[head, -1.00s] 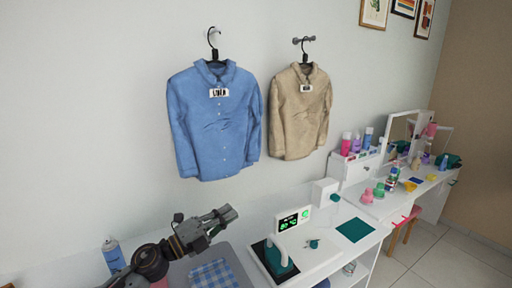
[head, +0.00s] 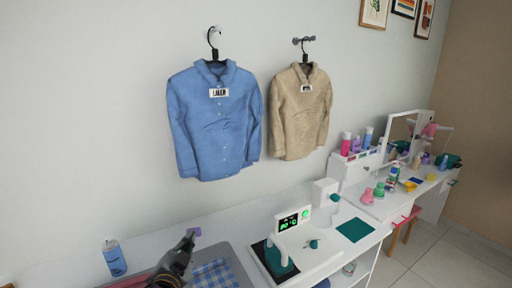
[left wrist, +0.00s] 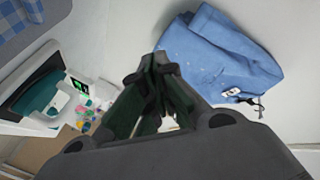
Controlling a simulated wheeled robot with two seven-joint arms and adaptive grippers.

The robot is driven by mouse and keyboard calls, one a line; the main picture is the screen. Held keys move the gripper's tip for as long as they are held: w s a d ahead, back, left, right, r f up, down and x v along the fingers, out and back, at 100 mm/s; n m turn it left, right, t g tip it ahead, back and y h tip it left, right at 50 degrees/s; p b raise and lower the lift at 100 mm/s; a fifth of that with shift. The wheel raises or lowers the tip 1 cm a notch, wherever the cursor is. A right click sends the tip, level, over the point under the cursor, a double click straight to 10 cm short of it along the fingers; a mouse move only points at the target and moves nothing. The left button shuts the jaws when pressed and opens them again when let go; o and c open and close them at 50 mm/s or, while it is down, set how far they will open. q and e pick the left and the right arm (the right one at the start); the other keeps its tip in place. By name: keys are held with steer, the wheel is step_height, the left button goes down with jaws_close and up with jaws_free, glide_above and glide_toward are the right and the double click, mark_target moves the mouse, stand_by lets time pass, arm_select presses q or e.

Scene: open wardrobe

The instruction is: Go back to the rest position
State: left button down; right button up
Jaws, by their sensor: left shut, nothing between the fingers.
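My left gripper (head: 188,241) is low at the bottom of the head view, above the grey board with the blue checked cloth. In the left wrist view its fingers (left wrist: 160,68) are together with nothing between them. It touches neither shirt. The blue shirt (head: 214,125) hangs on a dark hanger on the wall, with a white tag at its collar; it also shows in the left wrist view (left wrist: 215,55). The beige shirt (head: 300,115) hangs to its right on another hook. My right gripper is in neither view.
The blue checked cloth (head: 215,276) lies on the board. A blue spray bottle (head: 114,257) stands at the left. A white machine (head: 305,250) with a green display stands on the white table. Several bottles and a mirror (head: 398,130) are further right. The wall between the shirts and table is clear.

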arm_select(q)
steer(key=s+a+f+n+g, duration=0.1)
steer(key=s+f+n+g, duration=0.1)
steer(key=s+f, duration=0.3)
steer(key=s+f+n+g+y, duration=0.1)
steer(key=s+f+n+g, duration=0.1)
steer(key=s+f+g, duration=0.2)
steer(key=s+a+f+n+g, duration=0.1)
steer(key=s+f+g, duration=0.3)
steer(key=s+f, duration=0.3)
steer(key=shift+s+a+f+n, duration=0.2)
steer(key=shift+s+a+n, duration=0.05)
steer(key=shift+a+n, duration=0.15)
steer(key=s+d+f+g, duration=0.1)
steer(key=s+f+g, duration=0.25)
steer(key=s, duration=0.55)
step_height(320, 180, down, 32)
steer(key=s+g, duration=0.2)
steer(key=s+a+f, duration=0.1)
steer(key=s+f, duration=0.9)
steer(key=s, duration=0.1)
steer(key=s+a+f, duration=0.2)
steer(key=s+f, duration=0.8)
steer(key=s, duration=0.1)
steer(key=shift+s+a+f+g+h, duration=0.2)
steer(key=shift+s+a+g+h, duration=0.1)
steer(key=shift+s+g, duration=0.05)
